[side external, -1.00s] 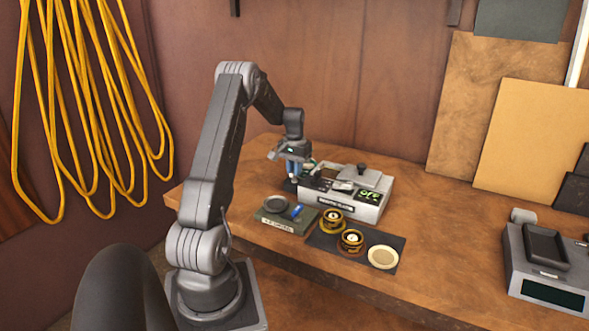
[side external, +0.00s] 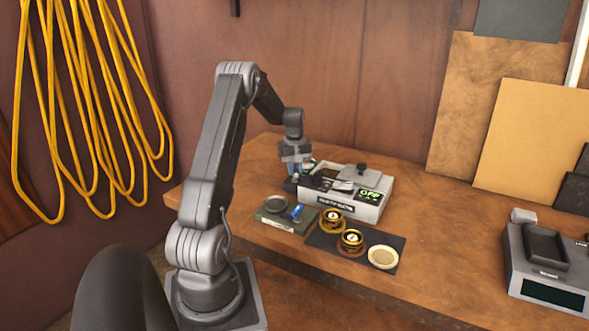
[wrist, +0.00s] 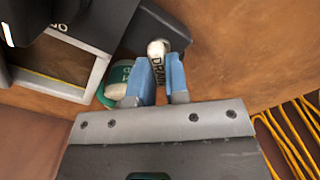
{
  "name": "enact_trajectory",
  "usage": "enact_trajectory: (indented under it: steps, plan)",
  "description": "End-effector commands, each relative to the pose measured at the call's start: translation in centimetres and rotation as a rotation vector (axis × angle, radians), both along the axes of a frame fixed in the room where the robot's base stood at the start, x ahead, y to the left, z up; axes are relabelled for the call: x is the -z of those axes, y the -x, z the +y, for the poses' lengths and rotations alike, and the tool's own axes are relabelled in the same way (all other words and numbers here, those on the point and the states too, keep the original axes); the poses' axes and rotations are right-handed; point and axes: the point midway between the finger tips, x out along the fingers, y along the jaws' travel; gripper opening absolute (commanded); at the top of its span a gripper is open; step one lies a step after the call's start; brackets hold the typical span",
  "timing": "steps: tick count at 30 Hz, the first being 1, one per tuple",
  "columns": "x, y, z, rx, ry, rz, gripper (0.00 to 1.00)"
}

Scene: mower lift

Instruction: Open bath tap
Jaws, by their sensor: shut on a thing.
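In the side view my gripper (side external: 296,178) is low at the unit's left end, and the lever cannot be made out there. A green and white round item (wrist: 118,76) lies beside the left finger, partly hidden.
A green tray (side external: 285,224) with a round dish and a blue item stands in front of the unit. A dark mat (side external: 323,241) holds two brass-coloured round pieces and a cream disc (side external: 383,257). Another grey device (side external: 545,265) stands at the right.

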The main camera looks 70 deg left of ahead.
Motion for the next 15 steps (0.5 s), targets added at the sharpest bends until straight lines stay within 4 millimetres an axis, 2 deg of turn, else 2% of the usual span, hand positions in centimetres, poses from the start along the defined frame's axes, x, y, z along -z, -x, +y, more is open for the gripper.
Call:
enact_trajectory:
  steps: [15]
  plan:
    - [-0.12,-0.02,0.04,-0.481,-0.001,-0.002,0.00]
